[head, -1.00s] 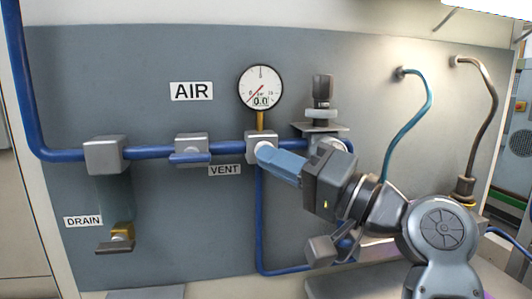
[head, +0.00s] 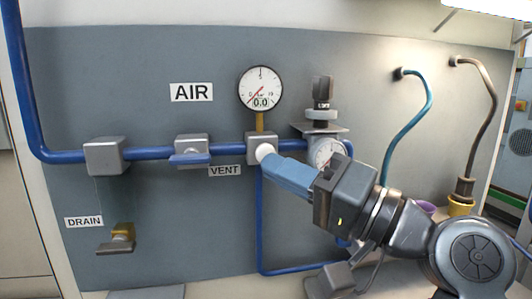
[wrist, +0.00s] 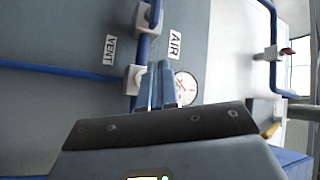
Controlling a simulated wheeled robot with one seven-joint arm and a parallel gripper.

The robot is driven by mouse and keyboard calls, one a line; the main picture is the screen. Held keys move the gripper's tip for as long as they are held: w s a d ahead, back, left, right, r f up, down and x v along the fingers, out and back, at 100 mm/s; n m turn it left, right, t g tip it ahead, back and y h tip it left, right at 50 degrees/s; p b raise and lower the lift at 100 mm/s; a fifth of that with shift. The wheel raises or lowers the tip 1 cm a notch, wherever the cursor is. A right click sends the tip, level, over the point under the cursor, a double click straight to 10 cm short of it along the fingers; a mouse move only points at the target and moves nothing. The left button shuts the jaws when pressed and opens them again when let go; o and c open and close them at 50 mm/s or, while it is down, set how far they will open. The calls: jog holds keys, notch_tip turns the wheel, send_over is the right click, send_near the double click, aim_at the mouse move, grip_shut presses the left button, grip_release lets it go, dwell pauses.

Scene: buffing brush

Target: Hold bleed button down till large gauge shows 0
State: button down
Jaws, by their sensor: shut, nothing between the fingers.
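The large gauge (head: 260,84) stands on a brass stem above the pipe; its readout shows 0.0 and its red needle points to the lower left. Below it, a grey block (head: 253,148) carries the round white bleed button (head: 264,152). My gripper (head: 270,163) is shut and empty, its blue fingertips at the button's lower right. I cannot tell whether they touch it. In the wrist view, my shut fingers (wrist: 157,85) point toward the block (wrist: 132,80), and the gauge (wrist: 186,88) is partly hidden. The button is not visible there.
A small gauge (head: 326,153) sits under the regulator (head: 321,110), close to my gripper. A blue valve handle (head: 190,160) is left of the block, above the VENT label (head: 225,170). The drain valve (head: 120,240) is at lower left. Hoses hang at right.

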jog(key=s, duration=0.1)
jog(key=s+d, duration=0.1)
jog(key=s, duration=0.1)
dwell(0.4)
jog(key=d+f+m+t+h, duration=0.2)
jog(key=d+f+h, duration=0.15)
jog(key=f, duration=0.35)
jog(key=d+f+m+t+h, duration=0.1)
jog(key=d+f+t+h, duration=0.2)
jog(key=f, duration=0.4)
jog(key=s+d+f+m+h, duration=0.2)
jog(key=s+d+f+h, duration=0.4)
jog(key=s+d+f, duration=0.6)
jog(key=s+d+f+n+h, duration=0.2)
jog(key=s+d+f+h, duration=0.15)
jog(key=s, duration=0.65)
jog(key=s+r+n+h, duration=0.1)
jog(key=s+n, duration=0.1)
jog(key=s, duration=1.1)
jog(key=shift+s+a+r+n+g+h, duration=0.25)
jog(key=shift+s+a+n+g+h, duration=0.05)
jog(key=shift+a+h, duration=0.1)
